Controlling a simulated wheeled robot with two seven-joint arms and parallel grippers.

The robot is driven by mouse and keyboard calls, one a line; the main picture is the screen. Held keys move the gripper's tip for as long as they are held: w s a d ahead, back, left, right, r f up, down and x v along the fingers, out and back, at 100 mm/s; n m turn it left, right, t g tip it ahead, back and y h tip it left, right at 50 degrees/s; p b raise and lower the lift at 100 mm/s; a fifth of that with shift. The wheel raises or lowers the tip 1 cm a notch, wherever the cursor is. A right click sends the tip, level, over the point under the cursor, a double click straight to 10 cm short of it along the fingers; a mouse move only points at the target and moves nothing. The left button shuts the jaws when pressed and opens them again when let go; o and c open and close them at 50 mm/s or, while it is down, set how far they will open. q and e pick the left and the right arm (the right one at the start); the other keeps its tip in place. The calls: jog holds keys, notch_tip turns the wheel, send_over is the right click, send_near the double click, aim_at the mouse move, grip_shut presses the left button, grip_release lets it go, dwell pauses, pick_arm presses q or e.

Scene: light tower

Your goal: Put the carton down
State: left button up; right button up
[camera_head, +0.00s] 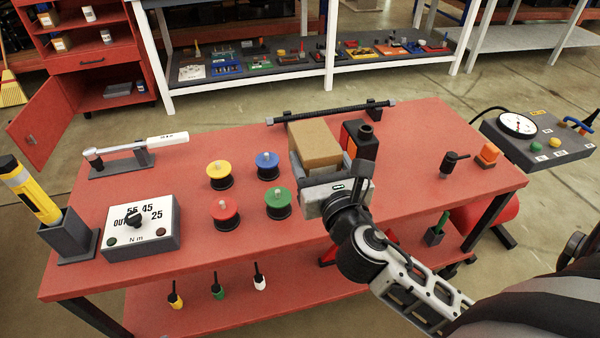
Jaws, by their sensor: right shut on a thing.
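The brown carton (315,144) is at the far middle of the red table (400,130). My right gripper (322,168) is shut on the carton from its near side. The gripper body covers the lower near part of the carton, so I cannot tell whether its underside touches the table. My left gripper is not in view.
A black and orange block (358,141) stands close to the carton's right. A black ribbed bar (330,112) runs behind it. Yellow (219,170), blue (267,161), red (224,210) and green (278,200) knobs stand to the left. The table's right part has free room.

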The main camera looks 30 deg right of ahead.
jog(key=w+d+f+b, duration=0.2)
jog(key=w+f, duration=0.1)
jog(key=w, duration=0.1)
jog(key=w+d+f+b, duration=0.1)
jog(key=w+d+f, duration=0.1)
jog(key=w+f, duration=0.1)
jog(key=w+d+f+b, duration=0.2)
jog(key=w+d+f, duration=0.1)
jog(key=w, duration=0.1)
jog(key=shift+w+d+f+b, duration=0.1)
jog(key=shift+w+f+b, duration=0.2)
jog(key=shift+f+b, duration=0.05)
notch_tip(320, 180, down, 3)
jog(key=shift+w+f+b, duration=0.1)
jog(key=shift+f+b, duration=0.1)
jog(key=shift+b, duration=0.95)
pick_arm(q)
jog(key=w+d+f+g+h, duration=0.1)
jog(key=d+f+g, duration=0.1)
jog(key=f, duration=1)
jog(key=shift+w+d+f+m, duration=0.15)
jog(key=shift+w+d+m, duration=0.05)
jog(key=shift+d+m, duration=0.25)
pick_arm(e)
jog(key=shift+r, duration=0.15)
jog(key=o, duration=1.2)
jog(key=shift+f, duration=0.2)
jog(key=shift+r, duration=0.1)
